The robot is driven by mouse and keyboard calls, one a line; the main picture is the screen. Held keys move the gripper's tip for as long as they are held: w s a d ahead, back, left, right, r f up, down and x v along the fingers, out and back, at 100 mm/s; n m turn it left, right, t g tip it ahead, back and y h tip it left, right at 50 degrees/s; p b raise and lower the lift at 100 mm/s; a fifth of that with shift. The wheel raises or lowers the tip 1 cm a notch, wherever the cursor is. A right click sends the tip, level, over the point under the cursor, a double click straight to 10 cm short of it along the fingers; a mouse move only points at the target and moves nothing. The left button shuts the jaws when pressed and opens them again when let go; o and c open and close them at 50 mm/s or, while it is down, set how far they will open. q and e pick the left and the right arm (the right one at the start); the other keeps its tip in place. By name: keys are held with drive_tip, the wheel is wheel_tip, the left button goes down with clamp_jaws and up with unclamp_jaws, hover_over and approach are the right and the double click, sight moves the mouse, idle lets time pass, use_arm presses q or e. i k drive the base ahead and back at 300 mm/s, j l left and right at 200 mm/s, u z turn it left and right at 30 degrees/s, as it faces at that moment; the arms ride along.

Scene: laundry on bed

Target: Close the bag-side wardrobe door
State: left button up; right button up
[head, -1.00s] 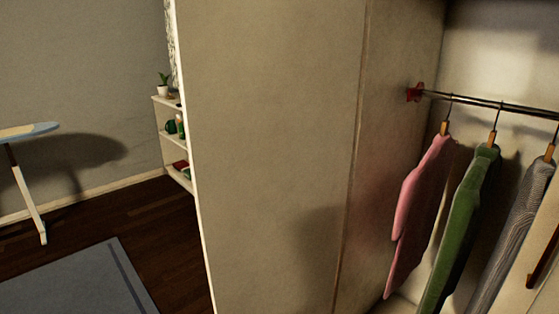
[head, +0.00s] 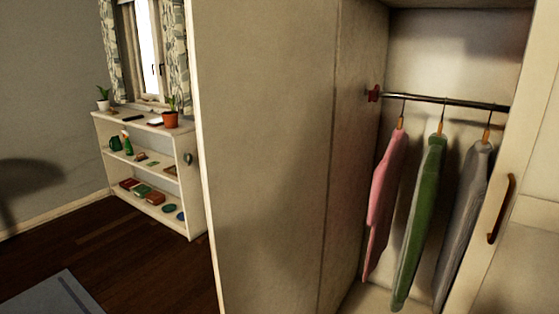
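An open wardrobe door (head: 265,160) fills the middle of the head view as a broad beige panel, swung out from the left side of the wardrobe. A second door (head: 525,225), with a brown curved handle (head: 500,208), is at the right edge and covers the right part of the wardrobe. Between them the interior is open, with pink, green and grey garments hanging from a dark rail (head: 445,101). No bag is in view, so I cannot tell which door is the bag-side one. Neither of my grippers is in view.
A low white shelf (head: 150,120) with plants, books and small items stands under a curtained window (head: 148,50) at the left. Dark wooden floor (head: 130,250) lies clear in front of it. A grey-blue rug (head: 50,295) is at the lower left.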

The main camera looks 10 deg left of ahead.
sight(262, 72)
drive_tip(key=j+z, duration=0.2)
drive_tip(key=j, duration=0.15)
drive_tip(key=k+j+z, duration=0.25)
drive_tip(key=j+z, duration=0.35)
drive_tip(key=j, duration=0.55)
drive_tip(key=i+j+z, duration=0.2)
drive_tip(key=j, duration=0.2)
drive_tip(key=j+z, duration=0.15)
drive_tip(key=j, duration=0.2)
drive_tip(key=j+z, duration=0.1)
drive_tip(key=j, duration=0.25)
drive_tip(key=i+j+z, duration=0.15)
drive_tip(key=j, duration=0.25)
